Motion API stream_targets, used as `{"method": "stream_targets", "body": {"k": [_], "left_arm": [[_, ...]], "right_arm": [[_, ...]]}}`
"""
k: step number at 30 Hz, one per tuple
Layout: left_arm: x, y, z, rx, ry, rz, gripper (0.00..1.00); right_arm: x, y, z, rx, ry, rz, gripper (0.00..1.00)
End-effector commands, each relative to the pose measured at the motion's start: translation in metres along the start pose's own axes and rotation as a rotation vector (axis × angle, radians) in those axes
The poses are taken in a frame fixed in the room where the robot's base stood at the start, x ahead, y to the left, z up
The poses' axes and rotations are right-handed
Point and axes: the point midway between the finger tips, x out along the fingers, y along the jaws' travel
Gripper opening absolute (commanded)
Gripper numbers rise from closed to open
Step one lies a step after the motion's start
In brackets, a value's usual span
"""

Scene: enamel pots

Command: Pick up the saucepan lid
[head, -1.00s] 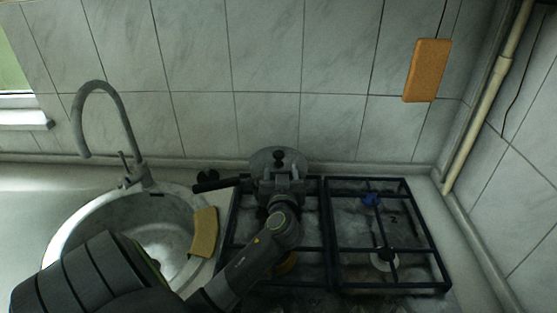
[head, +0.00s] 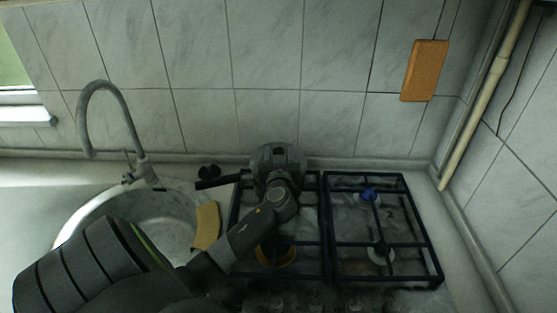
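The saucepan stands on the back left burner, with its dark handle (head: 215,182) pointing left. The grey saucepan lid (head: 299,158) is on top of it, mostly covered by my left gripper (head: 278,155). The gripper is right over the middle of the lid, and the lid's knob is hidden behind it. I cannot tell whether the fingers are open or shut on the knob. My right gripper is not in view.
The black grate (head: 432,240) of the stove's right half is bare. A round sink (head: 75,228) with a tall curved tap (head: 103,85) lies to the left, with a yellow sponge (head: 207,226) at its right rim. An orange board (head: 425,70) hangs on the tiled wall.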

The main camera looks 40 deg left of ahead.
Motion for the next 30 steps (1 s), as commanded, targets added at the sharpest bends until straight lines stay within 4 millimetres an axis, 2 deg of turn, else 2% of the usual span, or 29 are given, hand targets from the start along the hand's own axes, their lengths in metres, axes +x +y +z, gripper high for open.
{"method": "stream_targets", "body": {"k": [1, 11, 20, 23, 30], "left_arm": [[0.000, 0.000, 0.000, 0.000, 0.000, 0.000, 0.43], [0.000, 0.000, 0.000, 0.000, -0.001, 0.000, 0.00], [0.000, 0.000, -0.004, -0.002, 0.002, 0.000, 0.00], [0.000, 0.000, -0.016, -0.004, 0.006, 0.001, 0.00], [0.000, 0.000, -0.064, -0.003, 0.008, 0.001, 0.00]], "right_arm": [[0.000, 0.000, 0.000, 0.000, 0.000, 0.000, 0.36], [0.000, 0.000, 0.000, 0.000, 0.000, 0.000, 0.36], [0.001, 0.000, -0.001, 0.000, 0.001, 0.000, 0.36], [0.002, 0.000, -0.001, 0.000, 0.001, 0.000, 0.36], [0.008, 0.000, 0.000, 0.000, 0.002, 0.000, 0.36]]}}
